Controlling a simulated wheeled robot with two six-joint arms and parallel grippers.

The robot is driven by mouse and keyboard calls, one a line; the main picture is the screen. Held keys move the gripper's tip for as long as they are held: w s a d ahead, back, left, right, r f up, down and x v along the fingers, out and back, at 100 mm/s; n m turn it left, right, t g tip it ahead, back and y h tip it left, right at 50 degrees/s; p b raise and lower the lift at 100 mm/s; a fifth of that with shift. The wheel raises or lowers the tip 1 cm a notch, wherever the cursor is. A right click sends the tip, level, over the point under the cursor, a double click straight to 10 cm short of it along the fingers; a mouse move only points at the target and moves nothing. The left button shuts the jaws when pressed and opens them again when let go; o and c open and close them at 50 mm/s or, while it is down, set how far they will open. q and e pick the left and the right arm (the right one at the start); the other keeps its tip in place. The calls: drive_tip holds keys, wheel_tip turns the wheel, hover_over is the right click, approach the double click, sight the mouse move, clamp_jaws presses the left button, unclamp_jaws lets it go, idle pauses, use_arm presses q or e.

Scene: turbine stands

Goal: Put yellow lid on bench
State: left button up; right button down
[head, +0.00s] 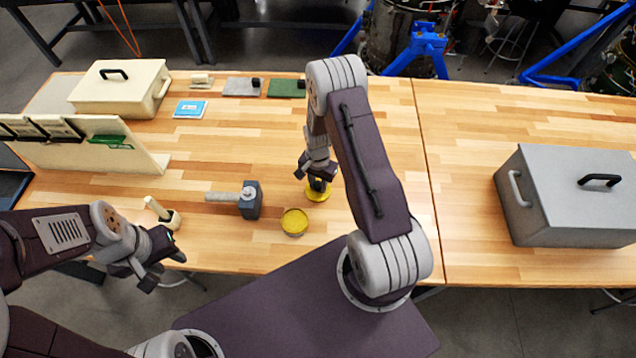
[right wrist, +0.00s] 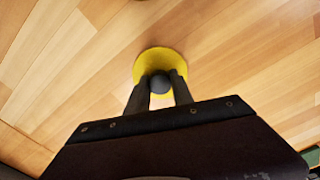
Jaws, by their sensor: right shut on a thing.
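The yellow lid (head: 318,192) is a flat round disc with a dark knob, on or just above the wooden bench (head: 370,130); I cannot tell which. It also shows in the right wrist view (right wrist: 146,62). My right gripper (head: 317,182) points down over it, its fingers shut on the dark knob (right wrist: 160,83). A yellow round container (head: 294,222) stands on the bench, below and left of the lid in the head view, apart from it. My left gripper (head: 163,271) is empty at the bench's front edge; its fingers look spread.
A hammer (head: 249,200) and a small cream-handled tool (head: 163,212) lie left of the container. A cream toolbox (head: 120,92) and an upright panel (head: 80,142) are at the left. A grey toolbox (head: 565,200) is at the right.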

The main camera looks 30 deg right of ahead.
sight(318, 184)
drive_tip(key=shift+d, duration=0.1)
drive_tip(key=shift+f+b, duration=0.25)
drive_tip(key=shift+b, duration=0.05)
drive_tip(key=c, duration=1)
unclamp_jaws()
drive_tip(key=shift+c, duration=0.2)
drive_tip(key=shift+o, duration=0.9)
wheel_tip(318, 184, up, 7)
drive_tip(key=p, duration=0.5)
